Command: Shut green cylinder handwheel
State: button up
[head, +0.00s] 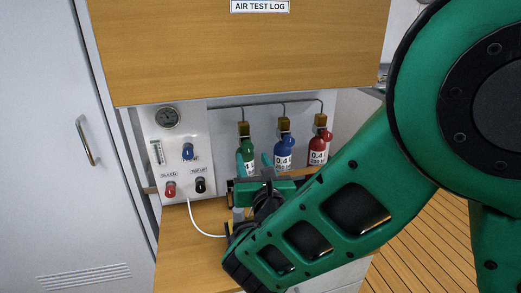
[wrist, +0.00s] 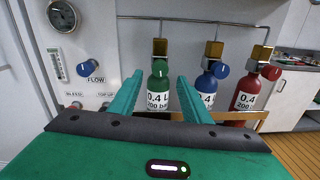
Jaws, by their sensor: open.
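The green cylinder (wrist: 157,98) stands upright in the rack, with a brass valve on top. Its green handwheel (wrist: 160,68) faces me in the wrist view, between and beyond my fingertips. In the head view the green cylinder (head: 246,152) is at the left of the row, and its lower part is hidden by my gripper. My gripper (wrist: 160,78) is open and empty, with one teal finger to each side of the green cylinder in the picture. In the head view my gripper (head: 254,165) is in front of the row. I cannot tell whether the fingers touch anything.
A blue cylinder (head: 284,146) and a red cylinder (head: 319,146) stand to the right, close by. A panel (head: 160,143) with a gauge and knobs is at the left. A white hose (head: 200,227) crosses the wooden counter (head: 180,255). A wooden board (head: 240,50) hangs above.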

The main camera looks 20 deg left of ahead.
aim_at(249, 148)
jog(key=x, duration=0.6)
jog(key=shift+w+a, duration=0.15)
jog(key=shift+w, duration=0.2)
jog(key=c, duration=1)
